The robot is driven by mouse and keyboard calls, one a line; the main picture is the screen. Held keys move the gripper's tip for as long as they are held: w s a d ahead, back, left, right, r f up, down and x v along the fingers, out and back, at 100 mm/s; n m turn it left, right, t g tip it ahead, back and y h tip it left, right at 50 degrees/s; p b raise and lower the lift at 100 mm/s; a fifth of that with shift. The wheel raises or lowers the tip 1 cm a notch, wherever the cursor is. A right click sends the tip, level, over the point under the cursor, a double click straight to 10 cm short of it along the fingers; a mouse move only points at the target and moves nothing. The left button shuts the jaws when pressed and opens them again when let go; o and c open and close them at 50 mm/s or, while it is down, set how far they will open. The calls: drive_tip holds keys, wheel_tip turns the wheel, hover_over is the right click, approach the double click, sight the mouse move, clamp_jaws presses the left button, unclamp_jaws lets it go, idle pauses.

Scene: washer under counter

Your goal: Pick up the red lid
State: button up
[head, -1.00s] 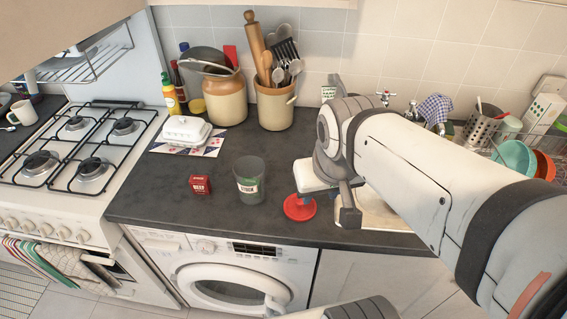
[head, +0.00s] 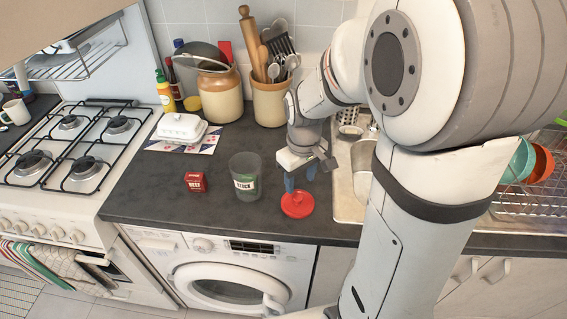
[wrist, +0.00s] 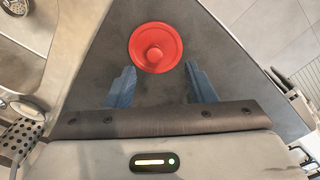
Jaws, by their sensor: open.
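The red lid (head: 297,204) lies flat on the dark counter, right of the grey tub, near the counter's front edge. It is round with a raised knob in the middle. In the wrist view the lid (wrist: 155,47) shows whole, ahead of the fingertips and roughly centred between their lines. My gripper (head: 300,178) points down just behind and above the lid. Its two blue fingers also show in the wrist view (wrist: 161,80), spread apart with bare counter between them. It is open and empty, and I see no contact with the lid.
A grey tub (head: 246,178) with a green label and a small red box (head: 195,181) stand left of the lid. A utensil crock (head: 270,101) stands behind. The sink (head: 350,200) is on the right. The washer (head: 220,275) sits below the counter edge.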

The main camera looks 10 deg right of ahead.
sight(298, 197)
drive_tip(key=shift+w+f, duration=0.2)
drive_tip(key=shift+f, duration=0.3)
drive_tip(key=shift+w+f, duration=0.2)
drive_tip(key=shift+f, duration=1.15)
drive_tip(key=shift+w+d+f+p, duration=0.1)
drive_tip(key=shift+w+f+p, duration=0.15)
drive_tip(key=shift+f, duration=0.65)
drive_tip(key=shift+w+f+p, duration=0.15)
drive_tip(key=shift+f+p, duration=0.05)
drive_tip(key=shift+f, duration=0.75)
drive_tip(key=shift+w+d+f+p, duration=0.1)
drive_tip(key=shift+w+f+p, duration=0.15)
drive_tip(key=shift+f, duration=0.65)
drive_tip(key=shift+c, duration=0.3)
drive_tip(key=c, duration=1)
